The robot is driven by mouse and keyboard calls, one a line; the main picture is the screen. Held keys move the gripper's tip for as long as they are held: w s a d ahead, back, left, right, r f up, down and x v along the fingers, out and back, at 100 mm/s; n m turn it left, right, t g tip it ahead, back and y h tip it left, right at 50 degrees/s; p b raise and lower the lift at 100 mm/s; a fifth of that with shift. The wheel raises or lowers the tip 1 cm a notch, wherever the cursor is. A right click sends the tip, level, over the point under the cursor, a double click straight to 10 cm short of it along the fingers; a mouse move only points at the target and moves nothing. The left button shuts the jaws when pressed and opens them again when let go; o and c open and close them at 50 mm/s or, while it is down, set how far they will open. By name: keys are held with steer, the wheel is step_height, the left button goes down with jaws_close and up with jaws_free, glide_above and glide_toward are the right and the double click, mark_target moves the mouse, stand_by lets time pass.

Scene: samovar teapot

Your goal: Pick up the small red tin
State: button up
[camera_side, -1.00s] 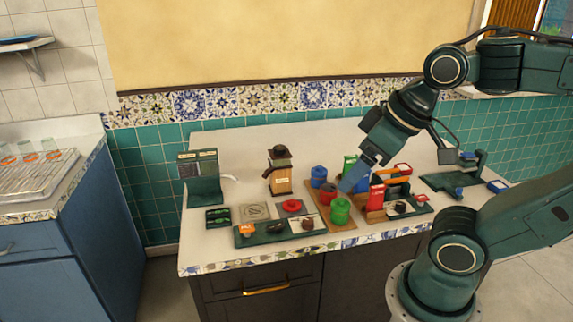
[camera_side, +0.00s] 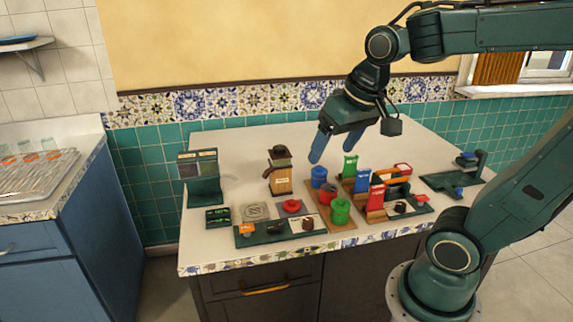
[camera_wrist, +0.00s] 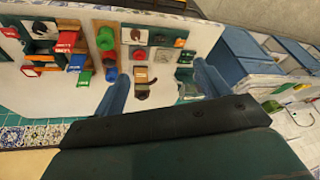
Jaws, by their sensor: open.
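The small red tin (camera_side: 326,193) stands on a wooden tray (camera_side: 346,226), between a blue tin (camera_side: 319,176) and a green tin (camera_side: 340,211). In the wrist view the red tin (camera_wrist: 109,56) shows left of centre, near the blue tin (camera_wrist: 111,74) and the green tin (camera_wrist: 105,38). My gripper (camera_side: 331,156) is open and empty, raised above and behind the tins. Its two blue fingers (camera_wrist: 161,84) are spread wide in the wrist view, with the red tin outside the gap.
A brown and cream dispenser (camera_side: 280,172) stands left of the tins. Upright green, blue and red packets (camera_side: 377,194) stand to the right. A dark tray (camera_side: 255,239) with small items lies in front. The back of the counter is clear.

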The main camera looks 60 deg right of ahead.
steer(key=w+d+f+m+g, duration=0.1)
steer(key=w+d+f+m, duration=0.1)
steer(key=w+d+m, duration=0.3)
steer(key=m+g, duration=0.3)
steer(key=m, duration=0.6)
glide_above(328, 195)
steer(key=d, duration=0.2)
step_height(328, 195, down, 15)
steer(key=shift+y, duration=0.4)
steer(key=shift+w+d+f, duration=0.1)
steer(key=shift+w+f, duration=0.1)
steer(key=shift+f, duration=2)
steer(key=shift+w+d+f, duration=0.1)
steer(key=shift+w+f, duration=0.1)
steer(key=shift+f, duration=1.95)
steer(key=shift+f, duration=2.6)
